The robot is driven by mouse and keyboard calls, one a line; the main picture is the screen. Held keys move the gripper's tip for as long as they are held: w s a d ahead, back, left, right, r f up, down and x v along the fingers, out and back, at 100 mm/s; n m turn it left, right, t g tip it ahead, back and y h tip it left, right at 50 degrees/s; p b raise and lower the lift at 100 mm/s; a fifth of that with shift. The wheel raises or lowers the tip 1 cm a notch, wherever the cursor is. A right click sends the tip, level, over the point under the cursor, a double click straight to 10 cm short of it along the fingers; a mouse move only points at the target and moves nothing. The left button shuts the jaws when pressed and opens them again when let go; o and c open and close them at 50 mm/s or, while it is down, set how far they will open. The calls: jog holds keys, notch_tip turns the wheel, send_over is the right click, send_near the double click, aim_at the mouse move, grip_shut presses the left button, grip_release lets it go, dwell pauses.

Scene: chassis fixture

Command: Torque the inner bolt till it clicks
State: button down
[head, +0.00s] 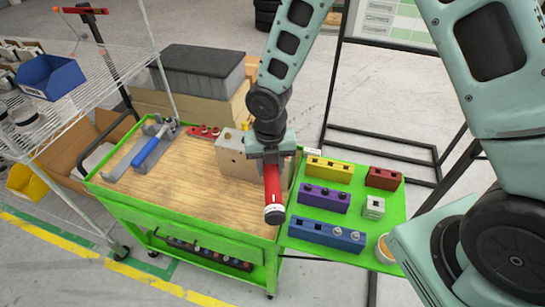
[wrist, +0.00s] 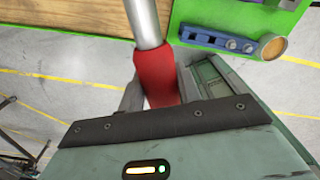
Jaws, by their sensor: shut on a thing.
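My gripper (head: 269,157) is shut on the red handle of a torque wrench (head: 272,187), above the front right of the wooden tabletop. The handle's dark, white-banded end points toward the head camera. In the wrist view the red handle (wrist: 155,75) sits between my fingers, and its bare metal shaft (wrist: 147,22) runs up out of the picture. A beige block with holes (head: 236,158) stands on the table just behind and left of my gripper. I cannot make out the inner bolt; the wrench's working end is hidden in the head view.
A green side shelf (head: 392,217) holds yellow (head: 330,170), purple (head: 322,198), red (head: 384,178) and blue (head: 318,234) blocks. A grey fixture with a blue-handled tool (head: 150,150) lies on the wooden table (head: 180,190) at left. A wire rack stands further left.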

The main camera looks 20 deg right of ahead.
jog(key=shift+f, duration=0.15)
notch_tip(320, 180, down, 6)
jog(key=b, duration=0.5)
jog(key=shift+b, duration=0.4)
jog(key=shift+s+a, duration=0.2)
jog(key=shift+a, duration=0.1)
jog(key=shift+f+b, duration=0.7)
jog(key=shift+f, duration=0.45)
dwell(1.0)
jog(key=shift+a, duration=0.25)
jog(key=shift+w+a+m, duration=0.2)
jog(key=shift+a+m, duration=0.2)
jog(key=shift+a, duration=0.15)
jog(key=shift+w+a, duration=0.15)
jog(key=shift+a, duration=0.15)
